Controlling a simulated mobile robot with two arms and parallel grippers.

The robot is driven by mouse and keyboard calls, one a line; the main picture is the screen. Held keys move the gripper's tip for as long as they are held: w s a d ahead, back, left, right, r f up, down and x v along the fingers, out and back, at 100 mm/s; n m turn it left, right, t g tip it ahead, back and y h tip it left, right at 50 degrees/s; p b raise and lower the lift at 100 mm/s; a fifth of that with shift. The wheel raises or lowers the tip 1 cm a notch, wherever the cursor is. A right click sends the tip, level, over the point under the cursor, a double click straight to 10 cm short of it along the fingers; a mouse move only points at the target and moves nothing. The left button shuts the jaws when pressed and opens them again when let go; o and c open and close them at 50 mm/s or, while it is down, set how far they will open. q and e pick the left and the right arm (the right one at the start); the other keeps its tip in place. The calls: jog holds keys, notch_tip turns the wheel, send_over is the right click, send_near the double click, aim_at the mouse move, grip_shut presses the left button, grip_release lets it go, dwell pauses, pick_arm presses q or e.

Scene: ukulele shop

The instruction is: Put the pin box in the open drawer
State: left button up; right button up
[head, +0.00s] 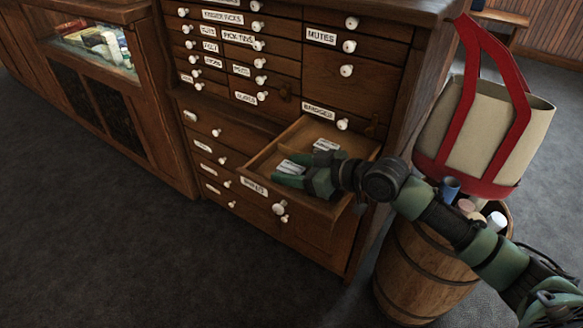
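The open drawer (262,164) is pulled out low on the right side of the wooden cabinet. Its front carries a white label and a pale round knob. My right gripper (286,169) reaches in from the right, low in the drawer, with its two green fingers apart. A small box with a pale label (291,167) shows between the fingers; it may be the pin box, but its writing is too small to read. I cannot tell whether the fingers press on it. Another pale-labelled item (326,145) lies farther back in the drawer. My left gripper is out of view.
The cabinet (385,75) has several closed, labelled drawers. A barrel (415,270) holding rolled tubes stands to the right, below a beige and red carrier (478,120). A glass display case (95,45) is at left. The dark floor in front is clear.

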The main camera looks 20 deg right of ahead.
jog(key=shift+r, duration=0.2)
jog(key=shift+s+d, duration=0.15)
jog(key=shift+d, duration=0.05)
jog(key=p+v, duration=0.1)
jog(key=v, duration=0.8)
jog(key=shift+s+d+r, duration=0.15)
jog(key=shift+s+d, duration=0.05)
jog(key=shift+s, duration=0.1)
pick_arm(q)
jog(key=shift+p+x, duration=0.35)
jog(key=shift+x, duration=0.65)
pick_arm(e)
jog(key=shift+v, duration=0.85)
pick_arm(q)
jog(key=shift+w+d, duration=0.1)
pick_arm(e)
jog(key=shift+a+r, duration=0.1)
jog(key=shift+r, duration=0.1)
